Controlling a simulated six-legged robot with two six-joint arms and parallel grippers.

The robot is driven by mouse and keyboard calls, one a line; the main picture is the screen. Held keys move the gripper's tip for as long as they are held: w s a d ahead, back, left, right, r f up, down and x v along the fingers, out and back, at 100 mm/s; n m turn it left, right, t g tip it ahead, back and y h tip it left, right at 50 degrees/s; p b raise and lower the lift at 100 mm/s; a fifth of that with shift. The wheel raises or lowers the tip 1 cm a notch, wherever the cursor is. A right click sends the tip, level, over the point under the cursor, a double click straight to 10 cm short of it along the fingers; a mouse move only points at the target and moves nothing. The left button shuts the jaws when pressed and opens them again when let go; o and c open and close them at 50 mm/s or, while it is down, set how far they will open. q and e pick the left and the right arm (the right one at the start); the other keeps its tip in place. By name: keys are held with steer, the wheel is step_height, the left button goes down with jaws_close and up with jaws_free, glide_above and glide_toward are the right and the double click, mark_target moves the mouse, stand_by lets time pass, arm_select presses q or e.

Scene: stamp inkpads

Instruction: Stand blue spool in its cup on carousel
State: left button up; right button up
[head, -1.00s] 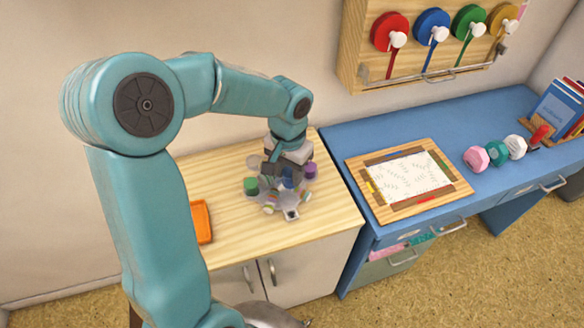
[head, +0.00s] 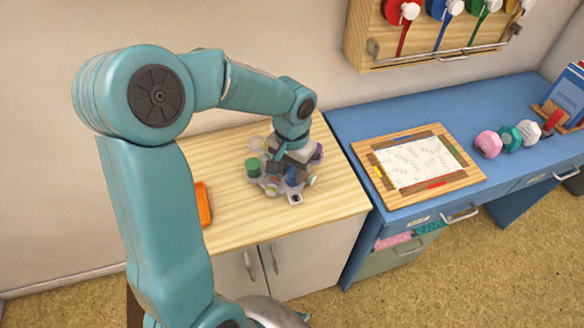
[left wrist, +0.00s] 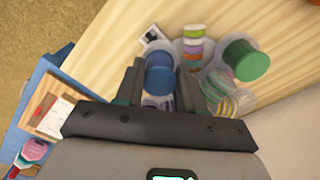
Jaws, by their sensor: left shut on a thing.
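The blue spool (left wrist: 159,75) is between the fingers of my left gripper (left wrist: 160,82) in the left wrist view, and the fingers are shut on it. In the head view my left gripper (head: 288,172) is over the carousel (head: 268,188), with the blue spool (head: 291,176) low between the fingers. A green spool (head: 252,167) stands in a cup on the left, and a purple one (head: 318,151) shows on the right. My right gripper is out of view.
An orange tray (head: 204,205) lies left of the carousel on the wooden top (head: 235,223). A blue desk (head: 350,126) with a framed paper (head: 418,162) adjoins on the right. The front of the wooden top is clear.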

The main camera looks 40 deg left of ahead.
arm_select(q)
steer(key=shift+s, duration=0.1)
steer(key=o, duration=0.9)
steer(key=shift+o, duration=1.4)
steer(key=shift+d+r, duration=0.1)
steer(key=shift+r, duration=0.05)
steer(key=shift+a, duration=0.2)
